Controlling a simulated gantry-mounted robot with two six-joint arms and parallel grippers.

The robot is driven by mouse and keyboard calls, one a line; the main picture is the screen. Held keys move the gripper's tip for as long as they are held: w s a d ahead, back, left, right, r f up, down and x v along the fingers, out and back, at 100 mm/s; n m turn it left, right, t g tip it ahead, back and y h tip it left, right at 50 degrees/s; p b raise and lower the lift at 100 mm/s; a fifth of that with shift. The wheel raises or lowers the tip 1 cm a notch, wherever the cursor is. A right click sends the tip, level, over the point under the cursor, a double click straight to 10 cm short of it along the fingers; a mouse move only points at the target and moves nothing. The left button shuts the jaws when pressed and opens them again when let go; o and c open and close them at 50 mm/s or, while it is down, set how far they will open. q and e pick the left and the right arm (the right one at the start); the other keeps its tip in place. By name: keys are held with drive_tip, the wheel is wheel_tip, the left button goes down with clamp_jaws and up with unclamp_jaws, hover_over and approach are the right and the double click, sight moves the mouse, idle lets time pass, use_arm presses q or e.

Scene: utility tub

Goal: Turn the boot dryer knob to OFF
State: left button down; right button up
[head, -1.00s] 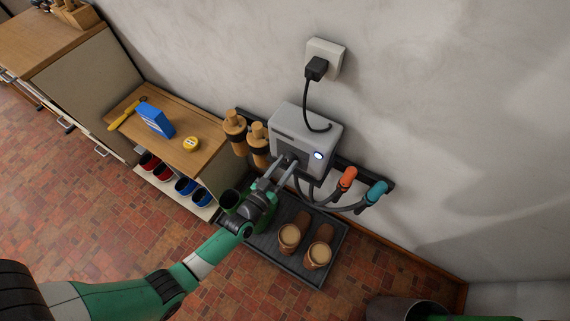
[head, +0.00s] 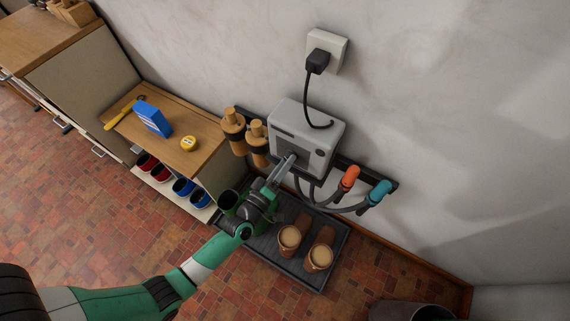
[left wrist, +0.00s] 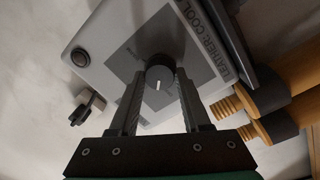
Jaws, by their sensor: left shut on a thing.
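The boot dryer (head: 308,132) is a light grey box on the wall, and it also shows in the left wrist view (left wrist: 112,38). Its black round knob (left wrist: 160,72) has a white mark and sits on a dark grey panel; in the head view my fingers hide it. My left gripper (head: 287,162) reaches the dryer's front from below and is shut on the knob, with one finger (left wrist: 160,85) on each side of it in the left wrist view. The round button (left wrist: 80,58) on the dryer's face is dark. My right gripper is not in view.
A plug (head: 317,62) sits in the wall outlet, its cord running to the dryer. Wooden boot forms (head: 234,128) flank the dryer's left; orange (head: 349,177) and teal (head: 378,192) nozzles hang right. Brown boots (head: 290,239) stand on the tray below. A bench (head: 190,128) stands left.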

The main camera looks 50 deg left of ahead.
use_arm(q)
drive_tip(key=n+b, duration=0.1)
drive_tip(key=n, duration=0.4)
drive_tip(key=shift+n, duration=0.3)
idle(0.4)
drive_tip(key=shift+c, duration=1.8)
unclamp_jaws()
drive_tip(key=p+v, duration=0.2)
drive_tip(key=v, duration=0.9)
drive_tip(key=shift+s+d+p, duration=0.15)
drive_tip(key=shift+s+p, duration=0.15)
drive_tip(key=shift+p, duration=0.1)
